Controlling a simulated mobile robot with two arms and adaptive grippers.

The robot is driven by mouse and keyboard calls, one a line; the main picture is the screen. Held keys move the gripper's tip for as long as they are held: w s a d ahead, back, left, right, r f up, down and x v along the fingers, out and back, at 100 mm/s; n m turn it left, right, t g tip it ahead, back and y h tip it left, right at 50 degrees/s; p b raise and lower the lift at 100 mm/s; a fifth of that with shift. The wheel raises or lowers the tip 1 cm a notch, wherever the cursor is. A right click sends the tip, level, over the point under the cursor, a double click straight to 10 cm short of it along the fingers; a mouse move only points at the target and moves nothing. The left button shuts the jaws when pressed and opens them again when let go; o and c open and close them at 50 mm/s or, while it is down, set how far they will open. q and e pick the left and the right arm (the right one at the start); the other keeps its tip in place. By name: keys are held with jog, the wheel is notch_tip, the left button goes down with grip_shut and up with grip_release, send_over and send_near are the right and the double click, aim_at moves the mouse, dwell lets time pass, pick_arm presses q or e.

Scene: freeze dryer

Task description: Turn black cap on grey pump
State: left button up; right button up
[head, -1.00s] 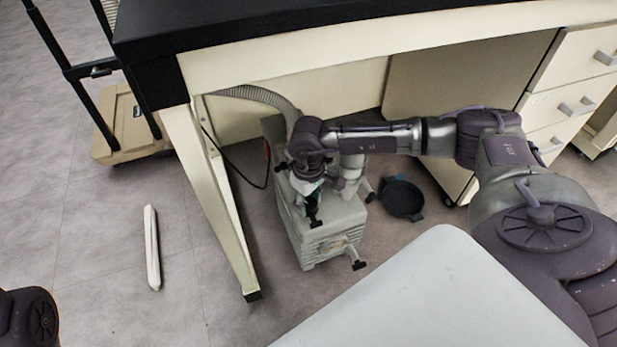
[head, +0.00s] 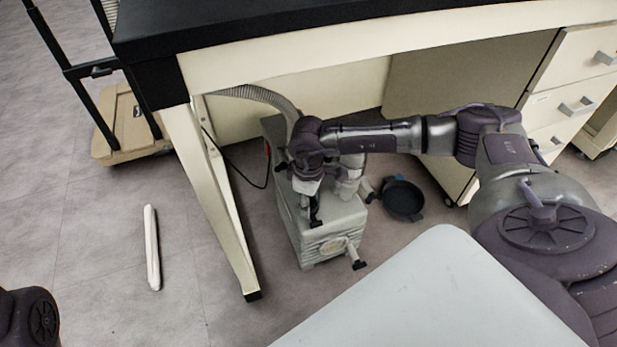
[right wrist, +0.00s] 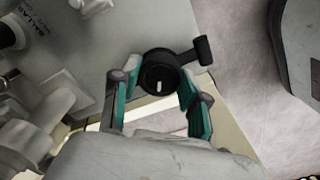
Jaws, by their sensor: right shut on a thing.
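The grey pump (head: 322,247) stands on the floor under the bench, with a ribbed hose rising from its back. The black cap (right wrist: 158,77) is round with a light slot mark, and shows in the right wrist view on the pump's top. A short black arm (right wrist: 195,51) sits beside it toward the upper right. My right gripper (right wrist: 160,84) has its teal-lined fingers closed on either side of the cap. In the head view the gripper (head: 308,198) points down at the pump, and the wrist hides much of the cap. My left gripper is not in view.
The bench leg (head: 215,200) stands left of the pump. A black round dish (head: 402,199) lies on the floor to the right, before the drawer cabinet (head: 572,105). A white bar (head: 152,248) lies on open floor at left. A grey hose (head: 262,95) runs behind the pump.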

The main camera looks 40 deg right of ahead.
jog(key=o, duration=1.1)
jog(key=shift+o, duration=0.2)
jog(key=shift+r, duration=0.15)
notch_tip(320, 180, up, 12)
